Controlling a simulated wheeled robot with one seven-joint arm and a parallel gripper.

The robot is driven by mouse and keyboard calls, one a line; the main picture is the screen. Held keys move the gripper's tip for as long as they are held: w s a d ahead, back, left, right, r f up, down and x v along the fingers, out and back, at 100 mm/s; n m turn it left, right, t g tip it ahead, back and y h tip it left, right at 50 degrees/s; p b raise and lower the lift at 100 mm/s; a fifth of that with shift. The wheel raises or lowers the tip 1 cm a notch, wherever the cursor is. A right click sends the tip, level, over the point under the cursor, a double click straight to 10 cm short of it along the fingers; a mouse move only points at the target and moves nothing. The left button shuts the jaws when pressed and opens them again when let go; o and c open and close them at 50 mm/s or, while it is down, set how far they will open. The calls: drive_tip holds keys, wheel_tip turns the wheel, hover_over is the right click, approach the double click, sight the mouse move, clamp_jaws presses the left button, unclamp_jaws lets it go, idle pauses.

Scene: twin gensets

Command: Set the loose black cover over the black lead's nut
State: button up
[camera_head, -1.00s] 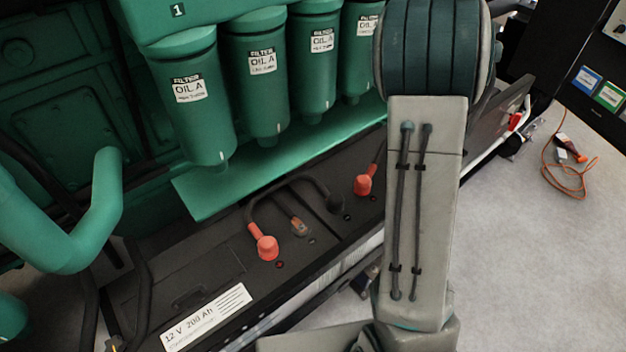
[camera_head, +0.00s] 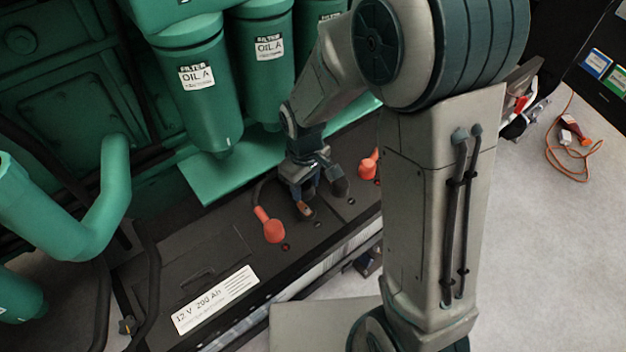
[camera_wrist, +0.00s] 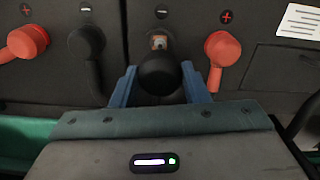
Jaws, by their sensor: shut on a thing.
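The loose black cover (camera_wrist: 160,74) is a rounded dark cap between the two blue fingers of my gripper (camera_wrist: 164,84) in the wrist view. My gripper is shut on it. Just beyond it, the black lead's nut (camera_wrist: 159,42) shows bare, with coppery metal, below a minus mark. The cover hides the lower part of that terminal; I cannot tell whether they touch. In the head view my gripper (camera_head: 303,188) points down at the battery top, right by the bare terminal (camera_head: 304,210). The held cover is hard to make out there.
Another black cover (camera_wrist: 86,42) sits on the terminal to the left in the wrist view. Red covers (camera_wrist: 222,48) (camera_wrist: 27,42) stand on either side. In the head view, green oil filters (camera_head: 198,85) hang close behind my gripper. A white label (camera_head: 215,299) marks the battery.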

sight(307, 209)
drive_tip(key=shift+f+b, duration=1.9)
drive_tip(key=shift+f, duration=0.8)
drive_tip(key=shift+s+d, duration=0.15)
drive_tip(key=shift+s, duration=0.05)
drive_tip(key=shift+f, duration=0.2)
drive_tip(key=shift+f+b, duration=0.75)
drive_tip(key=shift+b, duration=0.1)
drive_tip(key=shift+f, duration=0.1)
drive_tip(key=o, duration=1.3)
